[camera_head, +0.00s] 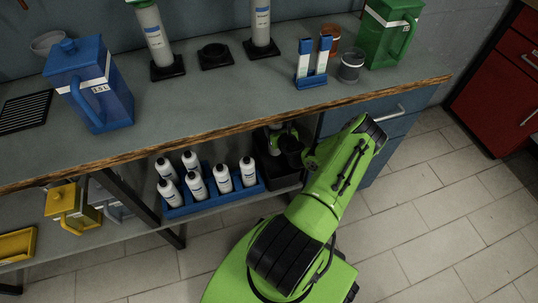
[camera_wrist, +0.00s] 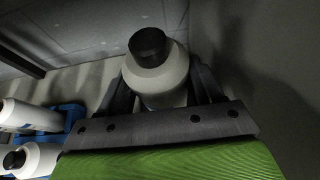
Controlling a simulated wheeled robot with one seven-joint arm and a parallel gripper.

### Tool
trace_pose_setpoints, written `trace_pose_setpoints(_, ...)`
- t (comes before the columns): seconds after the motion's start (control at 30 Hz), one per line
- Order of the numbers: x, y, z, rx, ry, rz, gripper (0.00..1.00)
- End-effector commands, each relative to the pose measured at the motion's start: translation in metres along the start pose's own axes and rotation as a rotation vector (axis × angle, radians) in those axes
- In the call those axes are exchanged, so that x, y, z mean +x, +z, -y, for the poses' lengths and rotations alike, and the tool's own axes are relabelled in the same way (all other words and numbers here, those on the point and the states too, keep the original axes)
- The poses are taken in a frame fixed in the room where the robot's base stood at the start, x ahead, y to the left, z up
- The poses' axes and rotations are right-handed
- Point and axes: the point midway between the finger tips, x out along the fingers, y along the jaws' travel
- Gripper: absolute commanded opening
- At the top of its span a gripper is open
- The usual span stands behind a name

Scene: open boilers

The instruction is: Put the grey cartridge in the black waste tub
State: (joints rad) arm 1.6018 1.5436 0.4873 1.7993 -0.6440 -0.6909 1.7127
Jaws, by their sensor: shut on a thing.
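My gripper (camera_wrist: 162,88) is shut around a pale grey, black-capped, bottle-shaped cartridge (camera_wrist: 160,82) in the wrist view. The cap and shoulder show between the fingers; the lower body is hidden. In the head view my arm reaches under the bench top, and my gripper (camera_head: 288,147) is partly hidden there. A dark box that looks like the black waste tub (camera_head: 284,181) is on the lower shelf, below my gripper and right of the blue bottle rack. I cannot tell whether the cartridge is inside or above it.
Several white bottles stand in the blue rack (camera_head: 215,202), which also shows in the wrist view (camera_wrist: 62,117). The bench top's wooden edge (camera_head: 230,138) overhangs the shelf. The tiled floor (camera_head: 440,235) is clear at right.

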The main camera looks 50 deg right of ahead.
Motion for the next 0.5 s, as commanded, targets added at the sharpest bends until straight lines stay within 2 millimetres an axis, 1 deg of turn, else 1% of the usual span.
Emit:
trace_pose_setpoints(0.1, 0.011, -0.025, 0.000, 0.004, 0.000, -0.001, 0.00)
trace_pose_setpoints(0.2, 0.021, -0.045, 0.000, 0.002, -0.001, 0.001, 0.00)
trace_pose_setpoints(0.37, 0.029, -0.061, 0.000, 0.001, 0.000, 0.002, 0.00)
trace_pose_setpoints(0.5, 0.039, -0.083, 0.000, 0.002, 0.000, 0.001, 0.00)
